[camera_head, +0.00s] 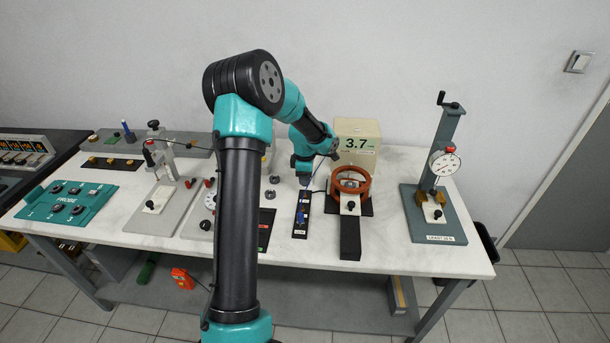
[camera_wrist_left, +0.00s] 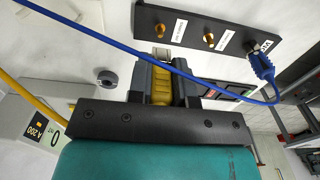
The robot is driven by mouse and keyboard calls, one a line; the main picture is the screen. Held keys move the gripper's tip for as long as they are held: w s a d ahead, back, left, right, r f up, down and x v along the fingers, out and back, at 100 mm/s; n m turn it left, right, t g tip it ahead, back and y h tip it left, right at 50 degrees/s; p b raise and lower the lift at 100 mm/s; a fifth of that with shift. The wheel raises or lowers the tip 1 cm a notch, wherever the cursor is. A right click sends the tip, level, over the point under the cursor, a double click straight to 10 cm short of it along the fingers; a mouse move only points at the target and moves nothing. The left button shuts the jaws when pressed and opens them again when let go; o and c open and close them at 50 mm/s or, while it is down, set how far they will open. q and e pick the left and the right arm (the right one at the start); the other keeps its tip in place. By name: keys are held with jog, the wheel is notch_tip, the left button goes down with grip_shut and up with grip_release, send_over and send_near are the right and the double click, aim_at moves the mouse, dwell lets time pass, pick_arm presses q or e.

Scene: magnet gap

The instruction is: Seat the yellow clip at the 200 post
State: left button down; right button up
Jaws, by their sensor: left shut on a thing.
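My left gripper (camera_wrist_left: 163,82) is shut on the yellow clip (camera_wrist_left: 160,86), which sits between its two dark fingers in the left wrist view. A yellow lead (camera_wrist_left: 35,103) runs from the left edge towards the gripper. In the head view my left gripper (camera_head: 304,184) points down over the bench, just behind a black strip (camera_head: 302,229); the clip cannot be made out there. A label reading "A 200" (camera_wrist_left: 41,125) shows on a pale case at the left of the wrist view. My right gripper is out of view.
The black strip carries brass posts (camera_wrist_left: 209,38) and a blue plug (camera_wrist_left: 262,65). Its blue lead (camera_wrist_left: 200,82) crosses close in front of the gripper. A red-ringed coil (camera_head: 350,181) stands to the right. My left arm hides the bench's middle left.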

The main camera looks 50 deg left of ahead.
pick_arm(q)
jog(key=shift+f, duration=1.35)
jog(key=shift+f, duration=1.5)
dwell(0.3)
jog(key=c, duration=1)
grip_release()
jog(key=shift+o, duration=0.2)
notch_tip(320, 180, up, 18)
jog(key=shift+f, duration=0.25)
